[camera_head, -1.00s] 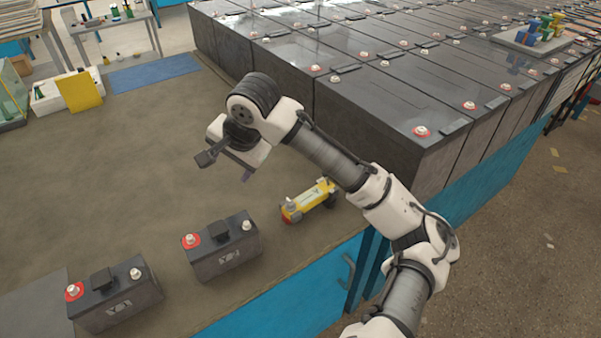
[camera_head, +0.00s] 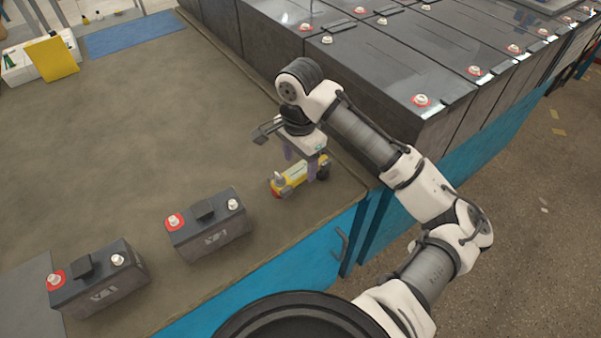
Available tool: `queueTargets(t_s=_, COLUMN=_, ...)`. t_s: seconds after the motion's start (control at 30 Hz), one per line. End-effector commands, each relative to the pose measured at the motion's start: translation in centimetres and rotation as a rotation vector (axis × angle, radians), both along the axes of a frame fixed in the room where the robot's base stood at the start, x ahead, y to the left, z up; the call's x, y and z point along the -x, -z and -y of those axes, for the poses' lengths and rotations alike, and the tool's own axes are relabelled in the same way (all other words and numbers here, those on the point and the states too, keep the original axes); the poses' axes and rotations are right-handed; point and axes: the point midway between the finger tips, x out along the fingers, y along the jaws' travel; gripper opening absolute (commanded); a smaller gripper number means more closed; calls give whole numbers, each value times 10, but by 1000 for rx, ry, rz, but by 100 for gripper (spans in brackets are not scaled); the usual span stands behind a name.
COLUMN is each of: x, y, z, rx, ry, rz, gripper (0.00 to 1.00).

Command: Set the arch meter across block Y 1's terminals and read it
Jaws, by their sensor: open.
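The arch meter (camera_head: 291,178), yellow with a red left end and a dark right end, lies on the bench near its front right corner. My gripper (camera_head: 306,166) is open, pointing down at the meter, its fingers low over the meter's right half. I cannot tell whether they touch it. Two black battery blocks stand left of the meter: a nearer one (camera_head: 212,238) and a far-left one (camera_head: 103,292). Each has a red-ringed terminal on the left, a plain pale terminal on the right and a black cap between. Their front labels are too small to read surely.
The brown bench top (camera_head: 130,150) is clear behind the blocks. Rows of large black batteries (camera_head: 370,75) with red-ringed terminals stand to the right, close to my arm.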

Motion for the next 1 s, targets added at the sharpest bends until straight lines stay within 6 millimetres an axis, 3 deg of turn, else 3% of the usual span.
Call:
queueTargets(t_s=0.4, x=-2, y=49, z=4, rx=0, ry=0, rz=0, gripper=62)
queueTargets(t_s=0.67, x=-2, y=52, z=4, rx=-1, ry=0, rz=1, gripper=62)
queueTargets(t_s=1.0, x=-2, y=51, z=4, rx=-1, ry=0, rz=1, gripper=17)
